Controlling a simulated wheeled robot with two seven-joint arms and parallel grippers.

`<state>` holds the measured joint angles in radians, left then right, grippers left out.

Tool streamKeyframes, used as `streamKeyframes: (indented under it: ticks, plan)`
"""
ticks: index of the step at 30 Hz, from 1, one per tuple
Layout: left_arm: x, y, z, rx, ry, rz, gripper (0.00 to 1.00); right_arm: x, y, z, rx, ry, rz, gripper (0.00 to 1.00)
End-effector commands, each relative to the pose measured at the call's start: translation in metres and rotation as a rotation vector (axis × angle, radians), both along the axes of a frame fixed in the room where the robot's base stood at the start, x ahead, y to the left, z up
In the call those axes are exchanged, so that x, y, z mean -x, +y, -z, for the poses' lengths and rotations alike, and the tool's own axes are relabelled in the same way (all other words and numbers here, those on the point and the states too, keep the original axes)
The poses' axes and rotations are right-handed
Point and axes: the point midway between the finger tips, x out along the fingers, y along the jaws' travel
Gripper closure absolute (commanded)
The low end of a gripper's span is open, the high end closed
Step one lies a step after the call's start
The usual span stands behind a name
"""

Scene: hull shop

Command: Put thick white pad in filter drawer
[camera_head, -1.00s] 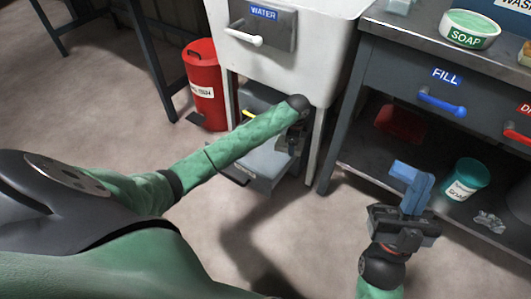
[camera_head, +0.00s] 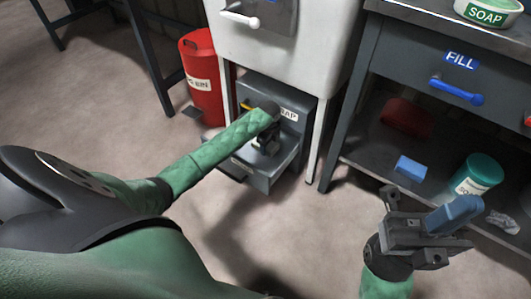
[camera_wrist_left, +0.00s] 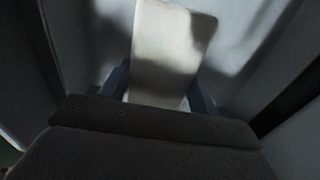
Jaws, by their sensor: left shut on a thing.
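A thick off-white pad (camera_wrist_left: 172,52) shows in the left wrist view between the blue fingers of my left gripper (camera_wrist_left: 158,92), which is shut on it. The pad's far part sticks out over a pale grey interior with walls on both sides. In the head view, my left gripper (camera_head: 264,148) points down into the open grey drawer (camera_head: 268,177) under the white sink; the forearm and wrist hide the pad there. I cannot tell if the pad touches the drawer floor. My right gripper (camera_head: 455,215) has a blue finger showing; its opening is unclear.
The drawer's grey housing (camera_head: 300,100) has a label, partly hidden. A red bin (camera_head: 198,80) stands to the left. At right, a dark bench (camera_head: 350,135) has a lower shelf with a blue block (camera_head: 410,168) and a teal tub (camera_head: 477,175). Floor in front is clear.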

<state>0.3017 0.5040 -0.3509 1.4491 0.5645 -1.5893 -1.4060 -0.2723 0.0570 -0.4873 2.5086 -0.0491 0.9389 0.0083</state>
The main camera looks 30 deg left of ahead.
Motion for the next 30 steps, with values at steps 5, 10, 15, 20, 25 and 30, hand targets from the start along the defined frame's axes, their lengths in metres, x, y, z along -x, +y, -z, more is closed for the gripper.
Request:
streamKeyframes:
  ticks: [5, 10, 15, 20, 25, 30]
  plan:
    - [-0.001, 0.014, 0.009, 0.000, 0.000, 0.000, 0.61, 0.000, 0.002, 0.003, -0.005, 0.000, -0.014, 1.00]
    - [-0.001, 0.015, 0.019, 0.001, 0.001, 0.000, 0.61, 0.000, 0.002, 0.008, -0.006, 0.001, -0.017, 1.00]
    - [-0.001, 0.015, 0.043, 0.002, 0.000, 0.000, 0.61, 0.000, 0.004, 0.017, -0.002, 0.001, -0.022, 1.00]
    - [-0.001, 0.016, 0.049, 0.000, -0.001, 0.000, 0.61, -0.002, 0.007, 0.018, 0.013, 0.000, -0.019, 1.00]
    - [-0.001, 0.016, 0.049, 0.000, -0.001, 0.000, 0.61, -0.002, 0.007, 0.016, 0.016, -0.005, -0.020, 1.00]
    - [-0.001, 0.016, 0.051, 0.000, 0.000, 0.000, 0.37, -0.001, 0.006, 0.015, 0.013, -0.004, -0.021, 1.00]
